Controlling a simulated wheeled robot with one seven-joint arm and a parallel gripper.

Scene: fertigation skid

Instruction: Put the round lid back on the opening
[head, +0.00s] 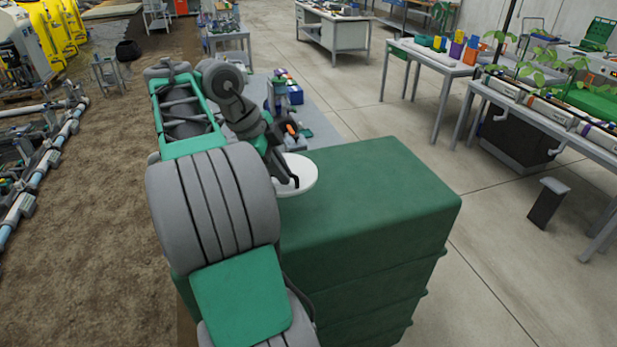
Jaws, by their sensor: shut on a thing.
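The round lid (305,170) is a flat white disc. It shows at the far left part of the top of a large green box-shaped tank (370,195). My gripper (294,183) is shut on the lid, with its dark fingers at the lid's middle. My arm comes in from the left and hides the left part of the lid. I see no opening; it may lie under the lid or behind my arm. I cannot tell whether the lid rests on the tank or is held just above it.
The rest of the tank top is bare. A low grey surface with small coloured items (290,88) lies beyond the tank. Tables with plants (550,105) stand at right, a small dark stand (547,203) before them. Pipes (40,165) lie on soil at left. Concrete floor between is clear.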

